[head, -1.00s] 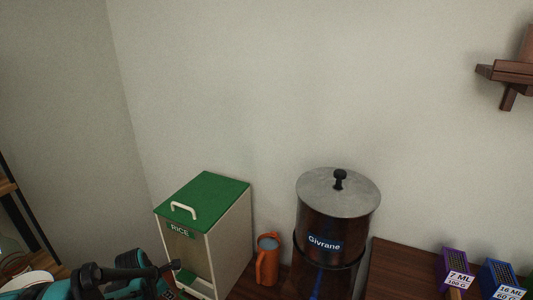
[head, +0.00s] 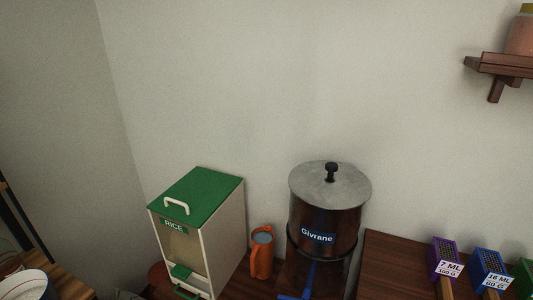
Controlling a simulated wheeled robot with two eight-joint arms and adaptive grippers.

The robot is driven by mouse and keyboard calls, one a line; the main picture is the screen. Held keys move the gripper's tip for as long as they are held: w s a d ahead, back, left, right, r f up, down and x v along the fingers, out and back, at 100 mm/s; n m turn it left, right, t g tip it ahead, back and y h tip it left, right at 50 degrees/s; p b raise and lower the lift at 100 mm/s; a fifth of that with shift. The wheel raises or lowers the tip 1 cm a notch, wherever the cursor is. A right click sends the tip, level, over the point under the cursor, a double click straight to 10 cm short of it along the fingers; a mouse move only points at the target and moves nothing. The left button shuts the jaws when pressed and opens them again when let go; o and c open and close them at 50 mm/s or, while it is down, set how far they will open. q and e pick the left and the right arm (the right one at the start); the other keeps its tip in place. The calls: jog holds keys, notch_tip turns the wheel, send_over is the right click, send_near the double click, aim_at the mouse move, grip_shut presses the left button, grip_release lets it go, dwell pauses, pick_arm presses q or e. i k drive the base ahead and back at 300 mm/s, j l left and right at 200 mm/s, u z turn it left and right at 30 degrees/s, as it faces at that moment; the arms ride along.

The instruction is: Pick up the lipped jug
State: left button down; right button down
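An orange jug (head: 261,262) with a handle on its near side stands upright on the dark wooden surface. It is between the rice dispenser and the metal canister, and its grey-blue inside shows at the open top. Its lip is too small to make out. Nothing is touching it that I can see. Neither my left nor my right gripper is in view.
A white rice dispenser (head: 224,237) with a green lid stands close to the jug's left. A metal "Givrane" canister (head: 325,218) with a blue tap stands to its right. A wall is behind.

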aim_at(262, 258)
jog(key=u, duration=2.05)
jog(key=z, duration=2)
jog(key=i+j+z, duration=0.15)
jog(key=j+z, duration=0.15)
jog(key=z, duration=0.15)
jog(key=i+j+z, duration=0.1)
jog(key=j+z, duration=0.55)
jog(key=z, duration=0.2)
